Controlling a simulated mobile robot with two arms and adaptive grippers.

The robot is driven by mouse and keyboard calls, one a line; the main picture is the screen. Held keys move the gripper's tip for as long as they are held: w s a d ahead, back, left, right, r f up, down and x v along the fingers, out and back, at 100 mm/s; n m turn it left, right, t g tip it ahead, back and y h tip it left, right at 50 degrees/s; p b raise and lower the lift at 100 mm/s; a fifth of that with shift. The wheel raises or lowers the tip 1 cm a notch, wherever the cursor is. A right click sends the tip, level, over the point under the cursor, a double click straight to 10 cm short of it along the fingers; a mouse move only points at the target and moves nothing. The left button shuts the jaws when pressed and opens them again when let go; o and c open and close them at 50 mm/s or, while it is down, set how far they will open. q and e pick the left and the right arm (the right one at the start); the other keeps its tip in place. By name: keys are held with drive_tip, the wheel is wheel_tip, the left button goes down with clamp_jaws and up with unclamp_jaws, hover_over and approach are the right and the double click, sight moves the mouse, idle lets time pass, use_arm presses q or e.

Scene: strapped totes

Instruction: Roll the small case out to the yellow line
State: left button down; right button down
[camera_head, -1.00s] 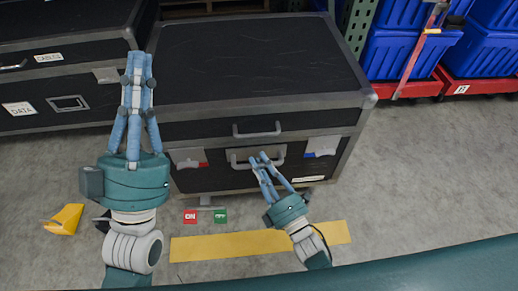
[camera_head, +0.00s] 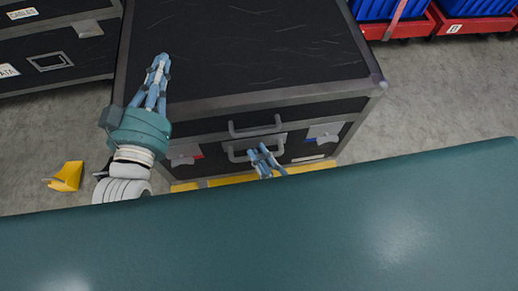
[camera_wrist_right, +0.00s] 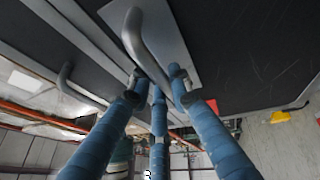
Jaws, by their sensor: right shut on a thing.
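The small case (camera_head: 250,55) is black with grey edge trim and stands in the middle of the head view. Its front bottom edge borders the yellow line (camera_head: 235,180), whose front part is hidden behind my teal body. My right gripper (camera_head: 262,152) is shut on the lower grey front handle (camera_head: 238,155); the handle's bar also shows between the fingers in the right wrist view (camera_wrist_right: 145,40). My left gripper (camera_head: 160,62) has its fingertips together, appears empty, and hangs over the left part of the case.
A larger black case (camera_head: 60,60) stands at the left. A yellow wedge-like object (camera_head: 68,176) lies on the floor at the left. Blue totes (camera_head: 480,8) on red dollies (camera_head: 465,24) stand at the top right. Grey floor to the right is clear.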

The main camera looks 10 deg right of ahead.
drive_tip(key=shift+f, duration=0.15)
drive_tip(key=c, duration=1.6)
unclamp_jaws()
drive_tip(key=shift+s, duration=0.1)
drive_tip(key=v, duration=1.2)
